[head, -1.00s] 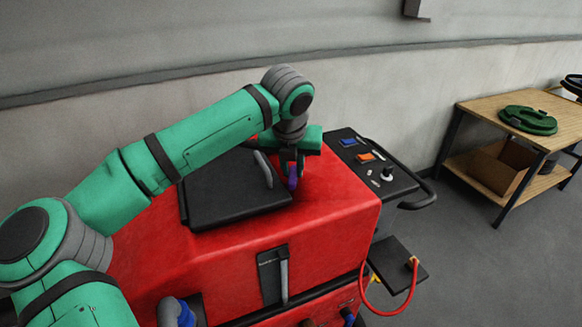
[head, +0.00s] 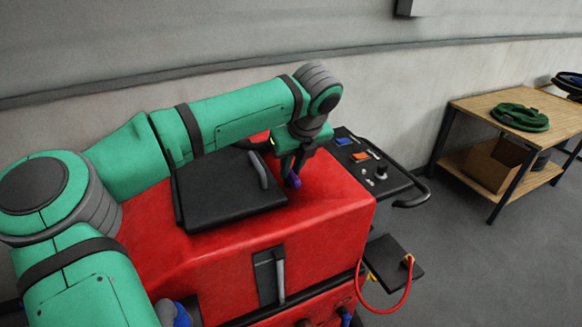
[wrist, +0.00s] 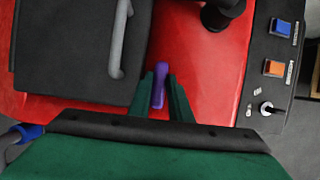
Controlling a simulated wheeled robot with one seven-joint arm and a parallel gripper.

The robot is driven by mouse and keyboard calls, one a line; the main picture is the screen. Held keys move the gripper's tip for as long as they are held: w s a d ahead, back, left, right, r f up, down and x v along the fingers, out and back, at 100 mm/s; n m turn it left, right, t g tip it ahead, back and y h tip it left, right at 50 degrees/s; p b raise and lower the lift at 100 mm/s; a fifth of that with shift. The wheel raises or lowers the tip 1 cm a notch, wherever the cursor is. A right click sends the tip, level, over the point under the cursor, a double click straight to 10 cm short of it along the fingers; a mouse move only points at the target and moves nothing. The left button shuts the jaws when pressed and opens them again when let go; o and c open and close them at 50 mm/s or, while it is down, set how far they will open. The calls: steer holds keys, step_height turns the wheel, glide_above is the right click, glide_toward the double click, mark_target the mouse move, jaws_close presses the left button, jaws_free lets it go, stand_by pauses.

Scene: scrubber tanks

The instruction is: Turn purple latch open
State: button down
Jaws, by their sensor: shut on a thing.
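The purple latch (head: 293,180) is on the red top of the scrubber, beside the right edge of the black lid (head: 226,189). In the wrist view the latch (wrist: 159,84) is a short purple bar lying roughly lengthwise between my two green fingers. My gripper (wrist: 161,92) is shut on it. In the head view my gripper (head: 290,172) points down at the latch and partly hides it. The lid lies flat and closed, with a grey handle (head: 258,169) on it.
A black control panel (head: 376,166) with a blue and an orange switch is at the right of the machine. A black push bar and a small shelf with a red hose (head: 384,309) stick out there. A wooden table (head: 478,107) stands farther right, with open floor between.

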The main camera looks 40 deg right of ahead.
stand_by(0.3)
steer(key=c, duration=1.6)
jaws_free()
steer(key=shift+s+r, duration=0.1)
steer(key=v, duration=1)
steer(key=shift+s+r, duration=0.2)
steer(key=shift+r, duration=0.1)
